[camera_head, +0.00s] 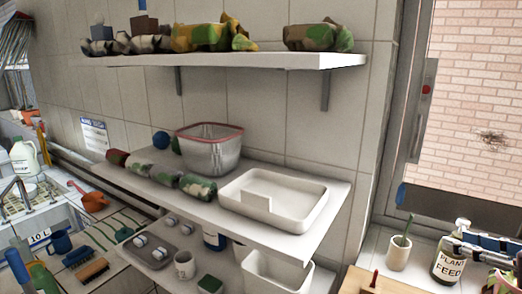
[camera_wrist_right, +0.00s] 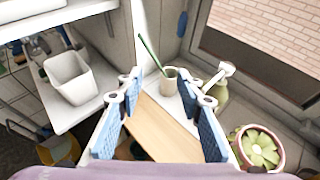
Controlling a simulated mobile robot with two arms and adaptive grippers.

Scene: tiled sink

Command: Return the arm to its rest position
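My right gripper (camera_head: 490,243) is at the right edge of the head view, in front of the window sill and overlapping the plant feed bottle (camera_head: 450,262). In the right wrist view its blue-padded fingers (camera_wrist_right: 162,92) are spread apart with nothing between them. A wooden board (camera_wrist_right: 160,130) lies below the fingers. My left gripper is not in view.
A cup with a green stick (camera_wrist_right: 170,80) stands on the sill; a potted plant (camera_wrist_right: 258,148) is at right. A white bin (camera_wrist_right: 72,78) stands on the lower shelf. The middle shelf holds a white tray (camera_head: 313,205) and clear tub (camera_head: 209,155).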

